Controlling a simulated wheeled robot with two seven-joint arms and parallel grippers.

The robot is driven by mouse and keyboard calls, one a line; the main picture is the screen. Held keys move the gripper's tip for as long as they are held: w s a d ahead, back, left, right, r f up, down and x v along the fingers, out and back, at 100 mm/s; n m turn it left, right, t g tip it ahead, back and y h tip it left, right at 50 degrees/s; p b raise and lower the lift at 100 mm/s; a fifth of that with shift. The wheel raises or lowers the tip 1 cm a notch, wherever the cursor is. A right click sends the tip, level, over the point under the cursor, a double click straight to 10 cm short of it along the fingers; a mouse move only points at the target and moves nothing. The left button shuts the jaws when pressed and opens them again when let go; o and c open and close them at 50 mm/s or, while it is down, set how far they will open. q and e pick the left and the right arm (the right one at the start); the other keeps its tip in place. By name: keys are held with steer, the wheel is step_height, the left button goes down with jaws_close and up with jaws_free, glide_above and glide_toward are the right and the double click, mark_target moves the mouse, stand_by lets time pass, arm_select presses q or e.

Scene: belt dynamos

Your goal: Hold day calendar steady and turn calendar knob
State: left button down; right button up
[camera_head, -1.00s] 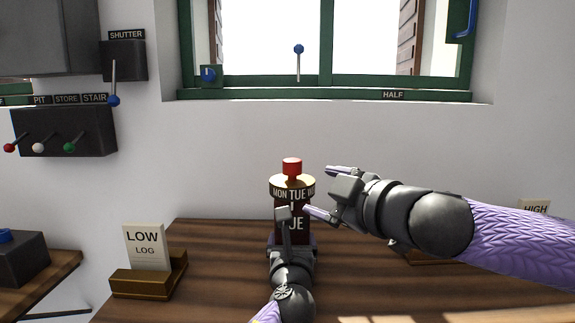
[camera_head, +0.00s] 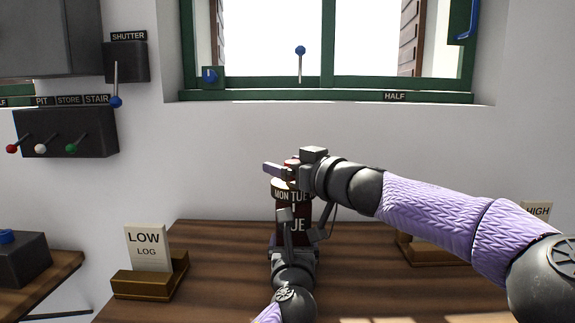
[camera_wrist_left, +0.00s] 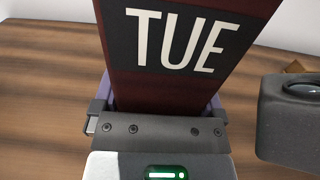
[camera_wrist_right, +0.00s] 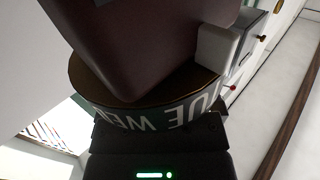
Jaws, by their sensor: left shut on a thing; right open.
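The day calendar (camera_head: 298,224) stands upright on the wooden table, with a dark red body reading TUE. It also shows in the left wrist view (camera_wrist_left: 186,42). A weekday band with MON TUE (camera_head: 291,195) circles its top. My left gripper (camera_head: 304,229) is shut on the calendar body from the front, a finger on each side. My right gripper is open at the knob; contact is unclear.
A LOW LOG card (camera_head: 147,248) stands in a brass holder at the left of the table. A HIGH card (camera_head: 537,210) stands at the right, partly behind my right arm. A switch box (camera_head: 66,131) and a window (camera_head: 325,94) are on the wall.

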steer(key=shift+w, duration=0.1)
jaws_close()
steer(key=shift+a+f+m+t+h, duration=0.1)
steer(key=shift+m+t+h, duration=0.5)
steer(key=shift+m+h, duration=0.1)
steer(key=shift+a+m+t+h, duration=0.2)
steer(key=shift+m+t+h, duration=0.3)
steer(key=shift+h, duration=0.3)
steer(key=shift+d+m+t+h, duration=0.2)
steer(key=shift+m+t+h, duration=0.4)
steer(key=shift+m+h, duration=0.45)
steer(key=shift+w+d+h, duration=0.1)
steer(key=shift+d+h, duration=0.15)
steer(key=shift+h, duration=0.2)
jaws_free()
